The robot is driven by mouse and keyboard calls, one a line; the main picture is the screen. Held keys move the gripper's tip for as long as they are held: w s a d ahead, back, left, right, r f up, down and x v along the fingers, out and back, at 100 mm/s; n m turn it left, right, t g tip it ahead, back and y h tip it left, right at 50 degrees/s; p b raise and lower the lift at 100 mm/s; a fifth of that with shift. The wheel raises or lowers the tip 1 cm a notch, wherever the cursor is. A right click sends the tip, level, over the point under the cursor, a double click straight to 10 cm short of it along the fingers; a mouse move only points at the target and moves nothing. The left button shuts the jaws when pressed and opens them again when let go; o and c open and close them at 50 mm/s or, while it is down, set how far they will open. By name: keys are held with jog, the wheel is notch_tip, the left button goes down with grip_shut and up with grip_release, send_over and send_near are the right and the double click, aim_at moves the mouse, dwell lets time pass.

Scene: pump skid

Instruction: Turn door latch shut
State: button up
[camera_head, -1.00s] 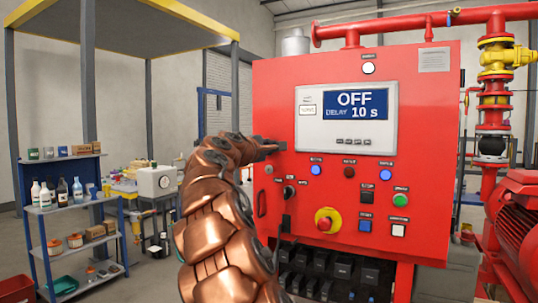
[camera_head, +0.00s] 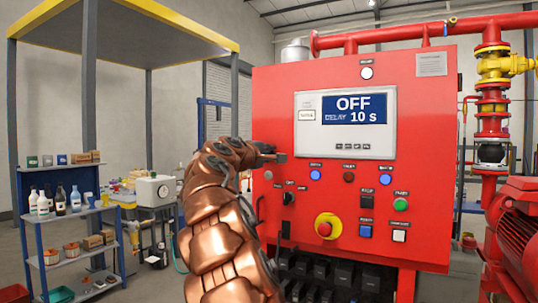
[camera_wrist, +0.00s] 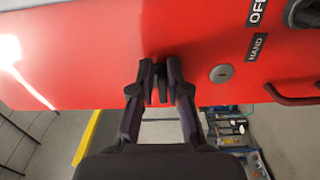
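The red control cabinet (camera_head: 430,130) fills the middle of the head view. Its door latch (camera_wrist: 158,82) is a small dark piece near the door edge in the wrist view, between my fingers. My gripper (camera_head: 272,157) is at the upper left of the cabinet front, left of and just below the display. In the wrist view my gripper (camera_wrist: 159,80) has both fingers drawn in against the latch. The fingers hide much of the latch, and its exact angle is hard to tell.
A round key lock (camera_wrist: 222,73) and a dark red door handle (camera_wrist: 292,96) are right of my fingers in the wrist view. The display (camera_head: 346,122) reads OFF. Below it are several buttons and a red emergency stop (camera_head: 326,226). A blue shelf (camera_head: 60,222) stands at the left.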

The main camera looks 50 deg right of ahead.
jog(key=o, duration=0.4)
jog(key=shift+w+f, duration=0.1)
jog(key=shift+w, duration=0.05)
jog(key=shift+a, duration=0.1)
jog(key=shift+v, duration=5.9)
